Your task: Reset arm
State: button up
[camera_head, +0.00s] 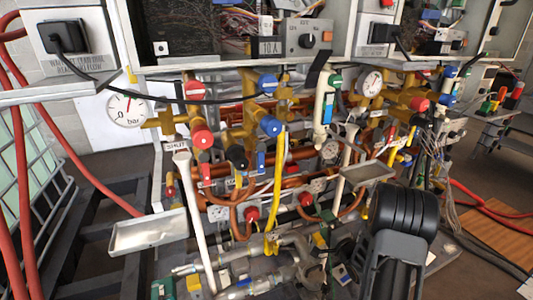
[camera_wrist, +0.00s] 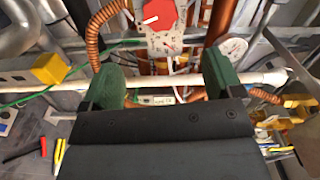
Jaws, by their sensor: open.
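My gripper (camera_wrist: 165,80) shows in the wrist view with its two green-padded fingers spread wide apart. It is open and holds nothing. A white pipe (camera_wrist: 262,79) crosses the wrist view, passing behind the fingers; I cannot tell how close it is. A red knob (camera_wrist: 158,14) on a grey plate lies beyond the gap between the fingers. In the head view, a black part of my arm (camera_head: 402,212) stands at the lower right in front of the pipework. My fingers cannot be made out in the head view.
Copper pipes (camera_head: 264,170) with red and blue valve handles fill the middle of the head view. A round pressure gauge (camera_head: 127,109) is at the left. A metal tray (camera_head: 148,232) juts out at lower left. Red hoses (camera_head: 15,185) hang at far left. Open electrical boxes are above.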

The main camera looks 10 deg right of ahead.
jog(key=s+d+f+n+g+h+p, duration=0.1)
jog(key=s+d+f+n+g+h, duration=0.35)
jog(key=f+g, duration=0.35)
jog(key=s+a+r+n+g+p, duration=0.2)
jog(key=s+a+r+p, duration=0.3)
jog(key=r, duration=0.8)
jog(key=s+a+r+n+g+p, duration=0.2)
jog(key=s+a+r+n+p, duration=0.2)
jog(key=r, duration=0.9)
jog(key=s+a+r+n+g+y+p, duration=0.1)
jog(key=s+a+r+n+g+p, duration=0.1)
jog(key=s+a+r+n+p, duration=0.2)
jog(key=s+a+r+p, duration=0.3)
jog(key=a+r+p, duration=0.2)
jog(key=a+r, duration=0.2)
jog(key=shift+v, duration=1.45)
jog(key=shift+w+a, duration=0.1)
jog(key=shift+a, duration=0.05)
jog(key=shift+c, duration=0.2)
